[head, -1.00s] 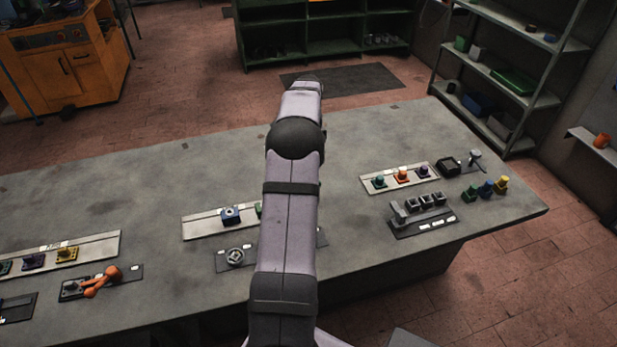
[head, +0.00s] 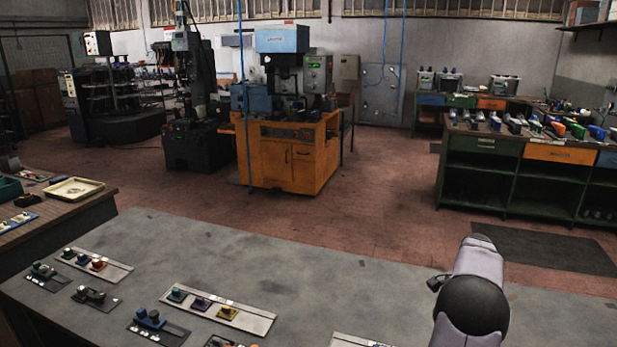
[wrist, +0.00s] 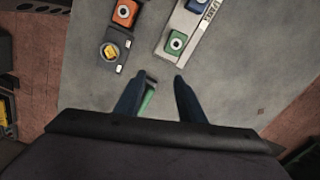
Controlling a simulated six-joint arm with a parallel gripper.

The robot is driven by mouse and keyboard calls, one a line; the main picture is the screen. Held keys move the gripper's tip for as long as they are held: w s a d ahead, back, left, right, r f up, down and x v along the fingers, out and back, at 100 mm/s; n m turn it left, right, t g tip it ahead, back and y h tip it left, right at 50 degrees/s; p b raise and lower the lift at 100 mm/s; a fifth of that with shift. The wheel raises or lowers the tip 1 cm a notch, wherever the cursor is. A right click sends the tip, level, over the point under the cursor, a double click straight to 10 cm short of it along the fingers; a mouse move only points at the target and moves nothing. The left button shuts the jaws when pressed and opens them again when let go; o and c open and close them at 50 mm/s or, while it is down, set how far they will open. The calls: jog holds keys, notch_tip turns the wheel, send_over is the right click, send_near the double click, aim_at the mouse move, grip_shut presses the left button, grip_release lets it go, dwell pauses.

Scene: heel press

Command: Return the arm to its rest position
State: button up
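My gripper (wrist: 159,77) shows in the wrist view with its two dark blue fingers apart. I see nothing held between the fingertips. A green piece (wrist: 148,98) shows beside the left finger, partly hidden by it; I cannot tell how far below it is. In the head view my arm rises at the lower right edge, and I cannot make out the gripper's fingers there.
The grey bench (head: 330,285) carries strips with coloured pieces, including a strip (head: 218,311) at the front left. An orange cabinet machine (head: 290,160) and a green shelf unit (head: 525,175) stand beyond. The bench's middle is clear. The wrist view shows an orange piece (wrist: 125,12).

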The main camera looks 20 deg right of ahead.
jog(key=w+a+r+n, duration=0.15)
jog(key=a+n, duration=0.25)
jog(key=a, duration=0.5)
jog(key=w+a+n, duration=0.2)
jog(key=a+n, duration=0.2)
jog(key=a, duration=0.4)
jog(key=w+a+r+n, duration=0.15)
jog(key=a+n, duration=0.25)
jog(key=a, duration=0.5)
jog(key=s+a+f+n, duration=0.2)
jog(key=s+a+n, duration=0.3)
jog(key=a, duration=0.3)
jog(key=s+a+f+n, duration=0.1)
jog(key=s+a+n, duration=0.5)
jog(key=a, duration=0.3)
jog(key=shift+s+a+f, duration=0.3)
jog(key=shift+s+f, duration=0.05)
jog(key=shift+s, duration=0.1)
